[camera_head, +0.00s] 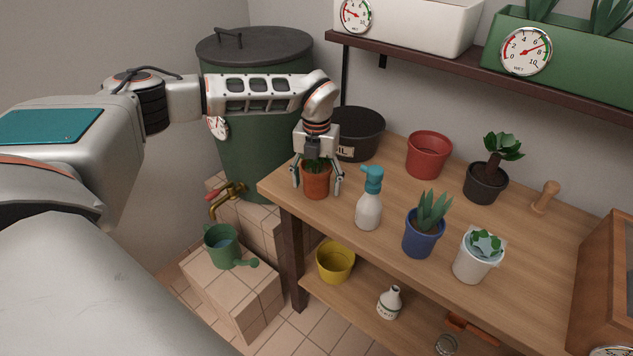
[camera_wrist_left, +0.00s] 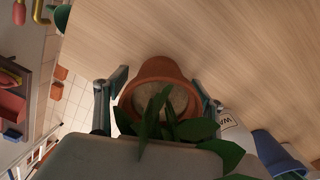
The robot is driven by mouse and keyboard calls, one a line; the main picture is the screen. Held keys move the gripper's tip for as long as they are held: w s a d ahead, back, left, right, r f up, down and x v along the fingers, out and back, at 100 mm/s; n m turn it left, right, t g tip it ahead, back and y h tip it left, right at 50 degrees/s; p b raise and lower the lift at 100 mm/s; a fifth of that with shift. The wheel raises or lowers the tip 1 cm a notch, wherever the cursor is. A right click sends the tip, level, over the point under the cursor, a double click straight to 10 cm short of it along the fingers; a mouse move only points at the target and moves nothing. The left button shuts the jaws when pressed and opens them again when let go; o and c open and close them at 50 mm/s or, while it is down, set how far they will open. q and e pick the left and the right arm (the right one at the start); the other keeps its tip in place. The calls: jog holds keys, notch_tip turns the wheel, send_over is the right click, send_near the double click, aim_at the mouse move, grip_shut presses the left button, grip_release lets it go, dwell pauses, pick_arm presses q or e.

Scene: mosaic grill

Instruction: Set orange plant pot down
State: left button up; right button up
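The orange plant pot (camera_head: 317,183) with a green leafy plant is at the left end of the wooden table, looking upright and apparently resting on the top. In the left wrist view the pot (camera_wrist_left: 160,69) shows its rim, soil and leaves. My left gripper (camera_head: 317,186) is above it, with one finger down on each side. Small gaps show between fingers and pot in the head view, so the gripper looks open around it. In the wrist view the fingers (camera_wrist_left: 160,98) flank the rim. My right gripper is not in view.
A white spray bottle (camera_head: 369,211) with a teal head stands just right of the pot. A blue pot (camera_head: 422,240), white pot (camera_head: 472,263), red pot (camera_head: 428,160) and black soil tub (camera_head: 362,138) share the wooden table (camera_head: 530,265). A green barrel (camera_head: 255,110) stands behind left.

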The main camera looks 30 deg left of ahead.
pick_arm(q)
jog(key=shift+r, duration=0.2)
notch_tip(320, 180, up, 12)
jog(key=shift+f+p, duration=0.1)
jog(key=shift+p, duration=0.45)
dwell(0.4)
